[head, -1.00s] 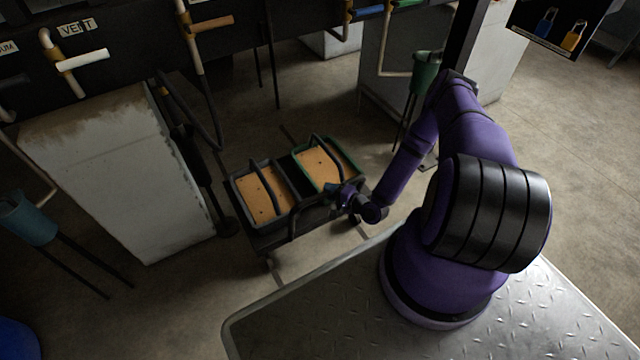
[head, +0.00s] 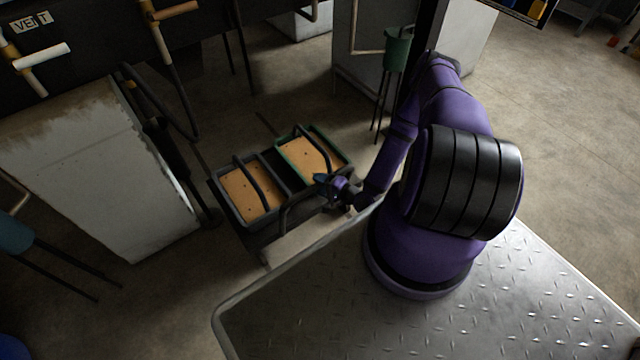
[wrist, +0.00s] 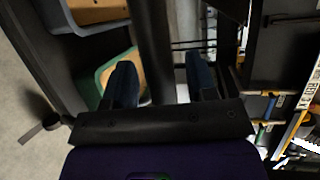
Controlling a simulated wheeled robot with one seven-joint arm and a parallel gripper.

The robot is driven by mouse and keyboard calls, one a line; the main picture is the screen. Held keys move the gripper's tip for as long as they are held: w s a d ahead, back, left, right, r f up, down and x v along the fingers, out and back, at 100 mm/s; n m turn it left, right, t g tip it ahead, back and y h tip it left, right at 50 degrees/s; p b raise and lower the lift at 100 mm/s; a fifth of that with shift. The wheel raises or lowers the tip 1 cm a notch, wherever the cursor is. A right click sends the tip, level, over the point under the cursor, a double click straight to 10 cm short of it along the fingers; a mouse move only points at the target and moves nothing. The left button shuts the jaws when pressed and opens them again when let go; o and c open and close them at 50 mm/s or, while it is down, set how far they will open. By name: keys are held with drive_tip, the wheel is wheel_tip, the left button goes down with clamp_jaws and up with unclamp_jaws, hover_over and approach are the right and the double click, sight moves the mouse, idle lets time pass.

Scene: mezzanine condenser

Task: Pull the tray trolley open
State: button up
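The tray trolley (head: 253,242) is a low dark cart standing on the floor left of my base. It carries a grey tray (head: 228,204) and a green-rimmed tray (head: 285,158), both with tan bottoms and dark arched handles. My gripper (head: 324,184) is at the trolley's right side, beside the green-rimmed tray. In the wrist view my two blue fingers (wrist: 161,82) are spread, with a thick dark bar (wrist: 152,40) running between them. Slim gaps show between the bar and the fingers. Contact with the bar cannot be made out.
A stained white block (head: 90,175) stands left of the trolley. A green funnel-shaped bucket on legs (head: 397,48) stands behind my arm. Pipes with a VENT sign (head: 30,22) run along the back left. Open floor (head: 560,120) lies to the right.

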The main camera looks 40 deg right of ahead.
drive_tip(key=v, duration=1)
drive_tip(key=shift+s, duration=0.4)
drive_tip(key=shift+w+d+r, duration=0.1)
drive_tip(key=shift+d, duration=0.15)
